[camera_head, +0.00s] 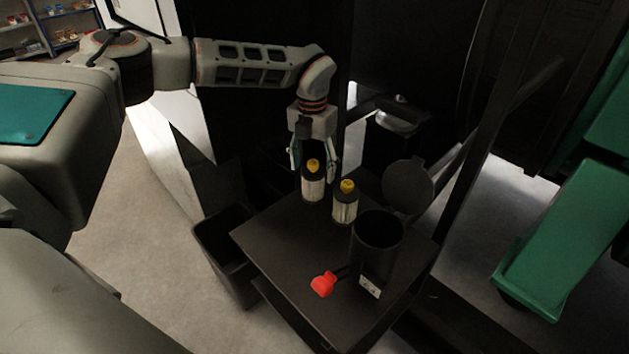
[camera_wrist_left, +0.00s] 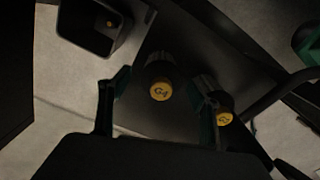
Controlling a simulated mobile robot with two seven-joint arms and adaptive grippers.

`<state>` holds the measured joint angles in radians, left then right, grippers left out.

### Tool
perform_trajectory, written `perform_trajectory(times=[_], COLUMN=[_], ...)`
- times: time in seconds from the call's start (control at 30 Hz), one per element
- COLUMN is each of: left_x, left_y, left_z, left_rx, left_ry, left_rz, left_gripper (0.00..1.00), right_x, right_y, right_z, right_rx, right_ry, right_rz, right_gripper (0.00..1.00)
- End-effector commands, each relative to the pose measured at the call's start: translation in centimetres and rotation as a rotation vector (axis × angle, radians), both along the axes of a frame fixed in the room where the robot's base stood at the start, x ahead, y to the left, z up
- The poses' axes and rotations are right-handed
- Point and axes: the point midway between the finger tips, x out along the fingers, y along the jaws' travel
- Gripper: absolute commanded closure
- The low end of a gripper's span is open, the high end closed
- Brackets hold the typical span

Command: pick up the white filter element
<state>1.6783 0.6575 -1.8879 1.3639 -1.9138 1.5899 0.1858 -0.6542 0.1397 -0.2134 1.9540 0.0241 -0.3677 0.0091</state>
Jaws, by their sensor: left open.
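Two dark-and-white cylinders with yellow caps stand upright on a black table. The left one (camera_head: 313,188) has a cap marked "G4" in the left wrist view (camera_wrist_left: 160,90). The right one (camera_head: 345,207) stands close beside it and also shows in the wrist view (camera_wrist_left: 224,117). I cannot tell for certain which piece is the white filter element; both cylinders have pale bodies. My left gripper (camera_head: 314,166) points down over the left cylinder. Its open fingers (camera_wrist_left: 160,82) are on either side of the cap; I cannot tell whether they touch it. My right gripper is out of view.
The black table (camera_head: 283,284) also carries an open black canister (camera_head: 362,250) with a raised round lid (camera_head: 408,186), and a red-ended item (camera_head: 323,284). A dark bin (camera_head: 213,240) stands left of the table. A light round part (camera_head: 397,122) sits behind. Dark frame bars rise at right.

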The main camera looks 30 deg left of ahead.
Motion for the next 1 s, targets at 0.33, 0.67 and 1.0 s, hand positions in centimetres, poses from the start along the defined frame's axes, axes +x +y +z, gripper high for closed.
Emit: perform_trajectory(times=[0.33,0.67,1.0], left_x=[-0.4,-0.4,-0.4], left_y=[-0.1,-0.1,-0.1], left_z=[-4.5,-5.1,-5.1], left_rx=[0.000,0.000,0.000], left_ry=[0.001,0.000,-0.001], left_rz=[0.000,0.000,0.000], left_gripper=[0.37,0.37,0.78], right_x=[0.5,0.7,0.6], right_y=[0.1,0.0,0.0], right_z=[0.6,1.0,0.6], right_rx=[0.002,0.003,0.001], right_ry=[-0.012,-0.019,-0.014], right_rz=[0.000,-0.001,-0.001], right_gripper=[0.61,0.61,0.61])
